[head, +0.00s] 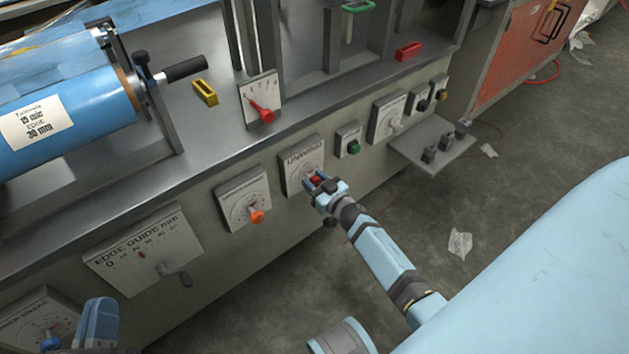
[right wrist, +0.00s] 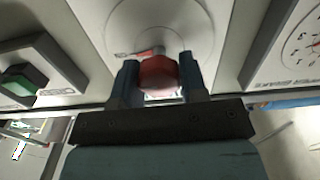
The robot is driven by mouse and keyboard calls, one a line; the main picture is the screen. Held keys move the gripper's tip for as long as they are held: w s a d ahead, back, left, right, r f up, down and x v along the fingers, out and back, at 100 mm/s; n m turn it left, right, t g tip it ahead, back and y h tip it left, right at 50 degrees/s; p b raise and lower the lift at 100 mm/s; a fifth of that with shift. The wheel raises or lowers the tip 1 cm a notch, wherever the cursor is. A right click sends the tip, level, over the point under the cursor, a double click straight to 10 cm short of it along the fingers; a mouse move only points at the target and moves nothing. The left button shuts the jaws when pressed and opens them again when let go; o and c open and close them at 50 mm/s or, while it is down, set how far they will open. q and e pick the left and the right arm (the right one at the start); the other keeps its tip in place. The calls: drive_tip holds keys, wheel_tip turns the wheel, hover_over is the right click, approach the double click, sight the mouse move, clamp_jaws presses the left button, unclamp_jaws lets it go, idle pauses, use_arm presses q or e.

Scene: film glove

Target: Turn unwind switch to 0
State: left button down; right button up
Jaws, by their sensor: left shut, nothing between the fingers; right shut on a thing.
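The unwind switch plate (head: 290,172) is on the machine's front panel, marked "UNWIND". Its red knob (head: 316,181) is between the fingers of my right gripper (head: 318,180). In the right wrist view the red knob (right wrist: 159,76) shows between both dark blue fingers of the right gripper (right wrist: 160,82), in front of a round dial (right wrist: 185,25). A small red mark shows left of the knob. The scale numbers, including 0, are hidden or too small to read. My left gripper (head: 97,322) is at the lower left, shut and empty, beside a dial plate.
A dial with an orange knob (head: 257,216) is left of the unwind plate; a green button (head: 354,146) is to its right. The edge guide plate (head: 145,250) has a protruding crank. A small shelf (head: 405,150) juts out at right. Open floor lies in front.

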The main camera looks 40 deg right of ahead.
drive_tip(key=shift+n, duration=0.3)
drive_tip(key=n, duration=0.3)
drive_tip(key=shift+n, duration=0.4)
drive_tip(key=n, duration=0.3)
drive_tip(key=shift+a+f+n, duration=0.1)
drive_tip(key=shift+n, duration=0.2)
drive_tip(key=n+b, duration=0.1)
drive_tip(key=n, duration=0.4)
drive_tip(key=shift+f, duration=0.1)
use_arm(q)
drive_tip(key=shift+w+d+f+g+b, duration=0.1)
drive_tip(key=shift+f+g+b, duration=0.2)
drive_tip(key=shift+f, duration=0.4)
drive_tip(key=shift+w+d+f+g+b, duration=0.1)
drive_tip(key=shift+f+g+b, duration=0.2)
drive_tip(key=shift+f, duration=0.4)
use_arm(e)
drive_tip(key=shift+a+n, duration=0.1)
drive_tip(key=shift+n, duration=2.1)
use_arm(q)
drive_tip(key=shift+f, duration=0.15)
drive_tip(key=shift+s+f, duration=0.1)
drive_tip(key=shift+s, duration=0.05)
use_arm(e)
drive_tip(key=o, duration=0.9)
